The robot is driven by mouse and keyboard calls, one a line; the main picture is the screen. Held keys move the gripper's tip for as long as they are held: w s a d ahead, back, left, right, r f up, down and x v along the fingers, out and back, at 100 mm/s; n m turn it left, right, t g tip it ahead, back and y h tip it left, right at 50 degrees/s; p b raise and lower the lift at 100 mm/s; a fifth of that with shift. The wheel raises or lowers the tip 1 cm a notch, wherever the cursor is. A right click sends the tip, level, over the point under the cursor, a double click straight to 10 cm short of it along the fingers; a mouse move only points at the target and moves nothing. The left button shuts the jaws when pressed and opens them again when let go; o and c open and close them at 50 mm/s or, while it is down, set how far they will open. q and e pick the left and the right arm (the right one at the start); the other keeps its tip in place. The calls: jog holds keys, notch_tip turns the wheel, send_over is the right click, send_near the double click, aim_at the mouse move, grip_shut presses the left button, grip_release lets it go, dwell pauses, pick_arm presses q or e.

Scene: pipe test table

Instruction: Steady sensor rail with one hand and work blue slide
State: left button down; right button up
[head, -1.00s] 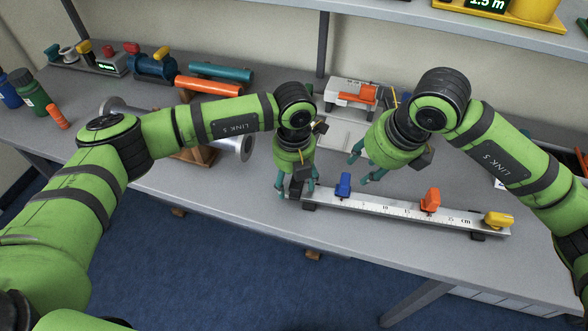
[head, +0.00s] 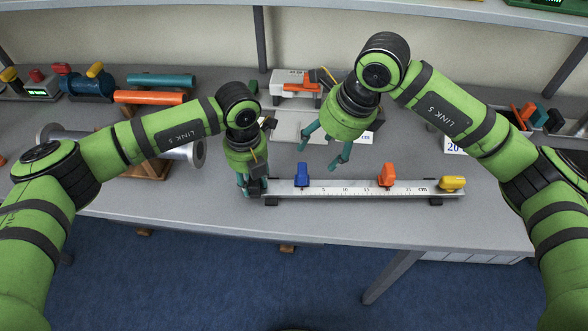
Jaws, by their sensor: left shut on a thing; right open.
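The sensor rail (head: 345,189) is a pale ruled bar marked in cm, lying across the front of the table on dark feet. The blue slide (head: 301,174) sits near its left end. An orange slide (head: 386,174) sits right of the middle, and a yellow piece (head: 452,183) is at the right end. My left gripper (head: 254,190) points down and is shut on the rail's left end; its fingers partly hide that end. My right gripper (head: 323,157) is open and empty, above and behind the rail, a little right of the blue slide and apart from it.
A white device with an orange part (head: 297,83) stands behind my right gripper. Orange (head: 150,97) and teal (head: 160,80) tubes lie further back. The table's front edge runs close before the rail.

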aim_at(305, 169)
jog(key=a+f+n, duration=0.1)
jog(key=f, duration=0.2)
jog(key=w+a+f+n+g, duration=0.1)
jog(key=f+n, duration=0.1)
jog(key=f, duration=0.2)
jog(key=a+f+n+y, duration=0.1)
jog(key=f+n, duration=0.1)
jog(key=f, duration=0.1)
jog(key=shift+w+a+f, duration=0.15)
jog(key=shift+w+a, duration=0.1)
jog(key=shift+w, duration=0.05)
jog(key=shift+g, duration=0.3)
jog(key=shift+c, duration=0.4)
